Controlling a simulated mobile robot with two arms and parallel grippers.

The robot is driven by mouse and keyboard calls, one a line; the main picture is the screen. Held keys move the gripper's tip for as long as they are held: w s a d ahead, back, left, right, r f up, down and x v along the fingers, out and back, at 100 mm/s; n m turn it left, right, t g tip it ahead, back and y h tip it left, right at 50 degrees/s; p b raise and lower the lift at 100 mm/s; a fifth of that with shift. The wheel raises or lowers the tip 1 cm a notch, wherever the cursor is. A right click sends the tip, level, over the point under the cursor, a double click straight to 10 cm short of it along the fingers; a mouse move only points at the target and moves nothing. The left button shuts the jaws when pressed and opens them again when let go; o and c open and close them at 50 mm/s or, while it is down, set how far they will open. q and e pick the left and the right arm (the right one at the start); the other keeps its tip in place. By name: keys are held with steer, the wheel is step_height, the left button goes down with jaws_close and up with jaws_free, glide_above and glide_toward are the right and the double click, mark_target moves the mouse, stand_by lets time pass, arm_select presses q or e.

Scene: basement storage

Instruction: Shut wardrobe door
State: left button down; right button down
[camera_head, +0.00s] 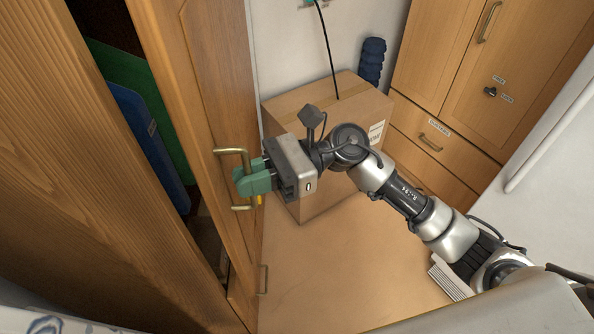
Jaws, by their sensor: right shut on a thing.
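The wooden wardrobe door (214,95) stands ajar in the left half of the view. A gap to its left shows the dark inside of the wardrobe. A brass handle (233,151) sticks out from the door's face. My right gripper (246,180) has green fingertips and is shut on this handle, with its arm coming in from the lower right. The fingers hide the middle of the handle. My left gripper is not in view.
Inside the wardrobe are a blue item (150,145) and a green panel (140,85). A cardboard box (330,105) stands on the floor behind my right arm. A wooden cabinet (455,70) with drawers is at the back right. The floor (340,270) in front is mostly clear.

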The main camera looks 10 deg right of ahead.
mark_target(224, 179)
steer(key=a, duration=0.5)
steer(key=shift+w+a, duration=0.25)
steer(key=shift+w, duration=0.15)
steer(key=shift+s+d+r, duration=0.1)
steer(key=c, duration=1.6)
jaws_free()
steer(key=o, duration=0.3)
steer(key=shift+a, duration=0.3)
steer(key=shift+o, duration=0.6)
steer(key=shift+a, duration=0.1)
steer(key=shift+d, duration=0.2)
